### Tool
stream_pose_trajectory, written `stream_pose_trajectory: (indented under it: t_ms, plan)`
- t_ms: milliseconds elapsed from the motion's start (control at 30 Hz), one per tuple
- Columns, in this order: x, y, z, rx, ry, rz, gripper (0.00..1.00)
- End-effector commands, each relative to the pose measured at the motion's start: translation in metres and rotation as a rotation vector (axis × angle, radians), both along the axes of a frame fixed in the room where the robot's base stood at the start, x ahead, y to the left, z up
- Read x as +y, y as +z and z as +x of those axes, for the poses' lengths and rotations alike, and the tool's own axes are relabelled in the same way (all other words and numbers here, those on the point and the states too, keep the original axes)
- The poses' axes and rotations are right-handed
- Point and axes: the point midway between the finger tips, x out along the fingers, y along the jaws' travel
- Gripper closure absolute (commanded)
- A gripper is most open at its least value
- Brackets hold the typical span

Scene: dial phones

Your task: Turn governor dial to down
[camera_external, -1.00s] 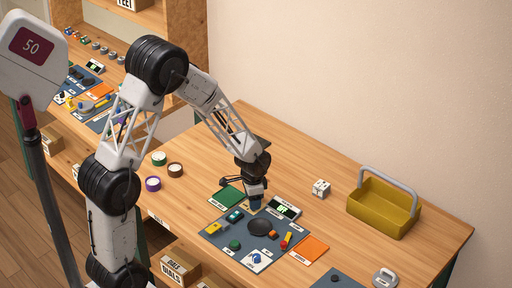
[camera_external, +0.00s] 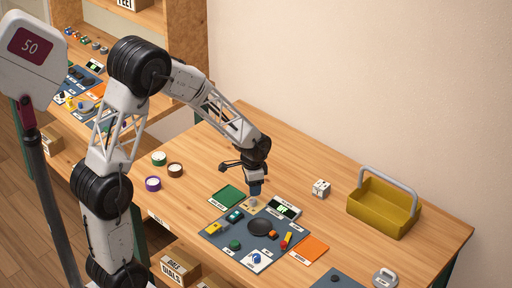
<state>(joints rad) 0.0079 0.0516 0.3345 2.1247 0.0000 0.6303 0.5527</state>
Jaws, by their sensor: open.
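A dark blue-grey panel (camera_external: 216,239) lies on the table and carries several small controls. A large black round dial (camera_external: 260,227) sits at its middle. A blue knob (camera_external: 256,258) stands on a white card at the front, and a green knob (camera_external: 235,244) is to its left. A small pale piece (camera_external: 252,204) is at the back edge. The labels are too small to read, so I cannot tell which control is the governor dial. My gripper (camera_external: 255,191) is open and empty, pointing down just above the pale piece. Its fingertips are small here.
A green card (camera_external: 227,197) lies left of the panel and an orange card (camera_external: 310,250) right of it. A small display (camera_external: 284,208) is close to my gripper. A white cube (camera_external: 321,188) and a yellow basket (camera_external: 382,208) stand further right. Open table lies behind.

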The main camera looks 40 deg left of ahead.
Motion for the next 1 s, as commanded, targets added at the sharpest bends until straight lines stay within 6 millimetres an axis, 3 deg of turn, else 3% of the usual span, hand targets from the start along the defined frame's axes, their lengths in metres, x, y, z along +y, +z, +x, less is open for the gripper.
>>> stream_pose_trajectory:
  t_ms: [200, 800, 1000]
  plan:
    - [0.0, 0.012, 0.0, -0.001, 0.0, -0.001, 0.47]
    - [0.0, 0.014, -0.001, -0.001, 0.002, -0.001, 0.47]
    - [0.0, 0.029, -0.009, -0.012, 0.02, 0.0, 0.47]
